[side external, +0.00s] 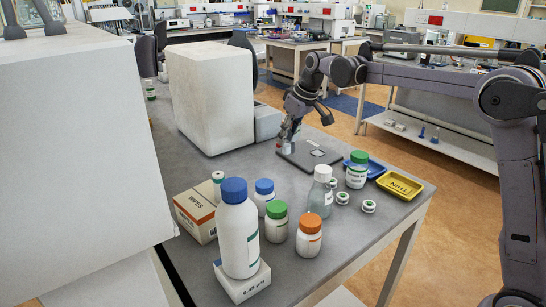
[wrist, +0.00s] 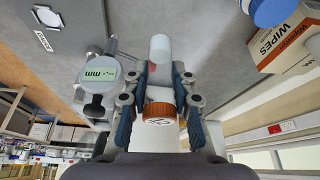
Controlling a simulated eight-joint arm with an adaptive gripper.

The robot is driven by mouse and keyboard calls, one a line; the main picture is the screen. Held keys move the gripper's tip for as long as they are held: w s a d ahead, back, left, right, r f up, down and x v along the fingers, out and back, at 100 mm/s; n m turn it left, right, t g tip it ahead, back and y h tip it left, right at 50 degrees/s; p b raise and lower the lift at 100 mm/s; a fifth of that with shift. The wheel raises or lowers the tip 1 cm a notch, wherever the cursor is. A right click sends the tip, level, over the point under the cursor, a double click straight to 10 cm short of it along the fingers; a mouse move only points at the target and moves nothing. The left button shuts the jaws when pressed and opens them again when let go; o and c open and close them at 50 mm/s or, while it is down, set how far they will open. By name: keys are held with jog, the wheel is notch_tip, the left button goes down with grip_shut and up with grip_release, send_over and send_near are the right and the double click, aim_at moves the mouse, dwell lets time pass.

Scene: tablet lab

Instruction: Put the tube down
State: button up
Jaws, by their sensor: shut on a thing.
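The tube (wrist: 160,48) has a white body and an orange cap (wrist: 160,110). In the wrist view it lies between the blue-padded fingers of my gripper (wrist: 161,80), which is shut on it. The white end sticks out past the fingers, over the grey bench. In the side view my gripper (side external: 287,138) is low over the bench, at the left edge of a dark flat plate (side external: 296,157). The tube is small and mostly hidden there. I cannot tell whether it touches the bench or the plate.
A gauge marked mm (wrist: 98,74) is left of the fingers in the wrist view. A white box-shaped instrument (side external: 211,95) stands close left of my gripper. Several bottles, a wipes box (side external: 196,214), a blue tray (side external: 375,170) and a yellow tray (side external: 400,195) stand nearer. Bare bench lies between.

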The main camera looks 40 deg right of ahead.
jog(key=shift+w+a+f, duration=0.8)
jog(key=shift+a+f, duration=1)
jog(key=shift+f, duration=0.05)
jog(key=shift+w+a+f, duration=0.8)
jog(key=shift+a+f, duration=1)
jog(key=shift+a, duration=0.05)
jog(key=shift+w+a+f, duration=0.8)
jog(key=shift+a+f, duration=1)
jog(key=shift+f, duration=0.05)
jog(key=shift+f, duration=0.15)
jog(key=o, duration=0.9)
